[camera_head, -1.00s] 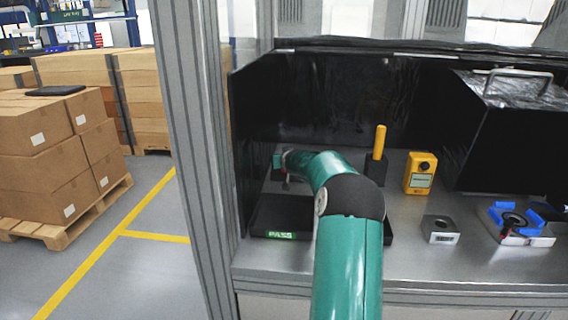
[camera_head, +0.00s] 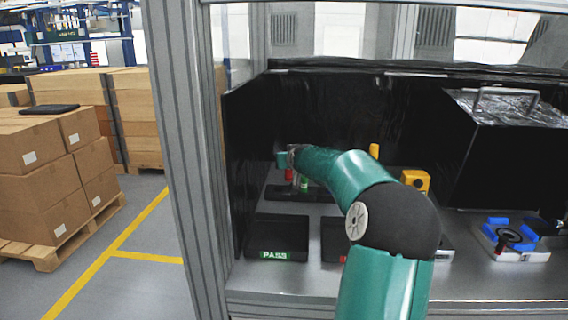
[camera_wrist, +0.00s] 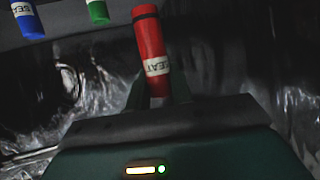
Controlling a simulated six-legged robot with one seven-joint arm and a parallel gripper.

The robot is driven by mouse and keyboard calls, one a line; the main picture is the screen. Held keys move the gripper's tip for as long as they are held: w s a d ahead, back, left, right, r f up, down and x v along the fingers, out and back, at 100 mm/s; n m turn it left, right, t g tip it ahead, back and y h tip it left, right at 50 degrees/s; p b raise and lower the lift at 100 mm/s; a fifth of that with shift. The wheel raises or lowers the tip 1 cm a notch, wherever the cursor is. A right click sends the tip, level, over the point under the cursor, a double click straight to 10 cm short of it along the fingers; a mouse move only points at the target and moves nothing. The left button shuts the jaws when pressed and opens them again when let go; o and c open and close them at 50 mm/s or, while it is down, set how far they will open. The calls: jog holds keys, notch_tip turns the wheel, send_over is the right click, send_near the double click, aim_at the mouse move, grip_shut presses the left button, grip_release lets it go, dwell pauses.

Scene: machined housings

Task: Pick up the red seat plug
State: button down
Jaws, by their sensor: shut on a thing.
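The red seat plug (camera_wrist: 151,50) is a red cylinder with a dark band near one end and a white SEAT label, standing out from between my gripper's fingers (camera_wrist: 158,92) in the wrist view. My gripper is shut on it. In the head view the red plug (camera_head: 289,174) shows small below my gripper (camera_head: 290,165), at the back left of the bench. I cannot tell whether its lower end is clear of the black rack (camera_head: 290,194). A blue plug (camera_wrist: 28,20) and a green plug (camera_wrist: 97,11) sit at the top of the wrist view, apart from my fingers.
A black PASS tray (camera_head: 277,236) lies in front of the rack. A second dark tray is partly hidden by my arm. A yellow device (camera_head: 416,180) and a blue fixture (camera_head: 512,236) stand to the right. Black walls close the left and back.

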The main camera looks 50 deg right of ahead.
jog(key=shift+s+d+v, duration=0.15)
jog(key=shift+d+v, duration=0.05)
jog(key=shift+v, duration=1.2)
jog(key=shift+s+d+v, duration=0.1)
jog(key=shift+d+v, duration=0.1)
jog(key=shift+v, duration=1.15)
jog(key=shift+s, duration=0.1)
